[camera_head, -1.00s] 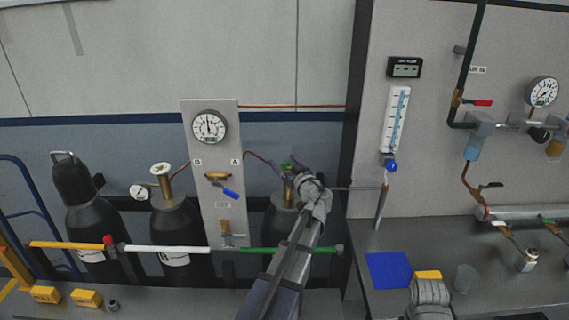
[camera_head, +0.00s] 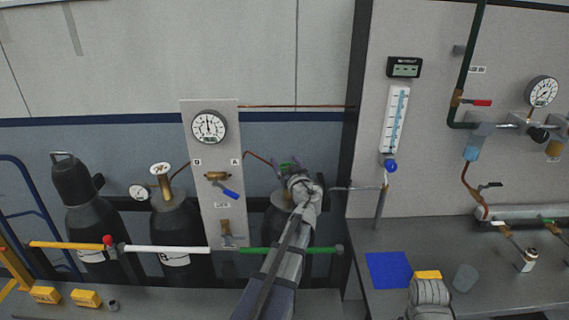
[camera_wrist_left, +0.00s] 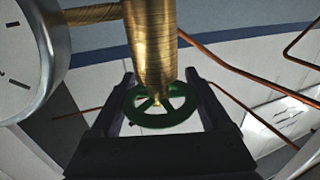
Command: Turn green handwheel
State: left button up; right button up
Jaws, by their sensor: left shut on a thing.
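The green handwheel (camera_wrist_left: 187,112) is a spoked ring on a brass valve body (camera_wrist_left: 152,45) in the left wrist view. In the head view only a bit of green (camera_head: 285,166) shows between my fingers, on top of the dark cylinder (camera_head: 277,222) right of the panel. My left gripper (camera_wrist_left: 161,100) has one finger on each side of the wheel and is shut on it. In the head view my left gripper (camera_head: 290,168) and wrist hide most of the valve.
A gauge (camera_wrist_left: 25,55) sits close left of the valve in the wrist view. Copper pipes (camera_wrist_left: 240,98) run at the right. The gauge panel (camera_head: 213,150) stands left of my gripper. Another dark cylinder (camera_head: 180,222) stands further left.

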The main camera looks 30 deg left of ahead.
pick_arm(q)
jog(key=m+t+h, duration=0.1)
jog(key=h, duration=0.1)
jog(key=m+t+h, duration=0.2)
jog(key=d+m+t+h, duration=0.1)
jog(key=m+h, duration=0.1)
jog(key=h, duration=0.1)
jog(key=shift+w+t, duration=0.35)
jog(key=shift+t, duration=0.05)
jog(key=shift+w+d+m+t+h, duration=0.1)
jog(key=shift+d+m+t+h, duration=0.1)
jog(key=shift+m+h, duration=0.65)
jog(key=shift+d+m+t+h, duration=0.2)
jog(key=shift+m+h, duration=0.35)
jog(key=shift+h, duration=0.55)
jog(key=shift+w+d+m+t+h, duration=0.1)
jog(key=shift+d+m+t+h, duration=0.1)
jog(key=shift+m+h, duration=0.65)
jog(key=o, duration=1.2)
jog(key=shift+s, duration=0.15)
jog(key=s, duration=0.7)
jog(key=shift+s, duration=0.3)
jog(key=shift+d, duration=0.1)
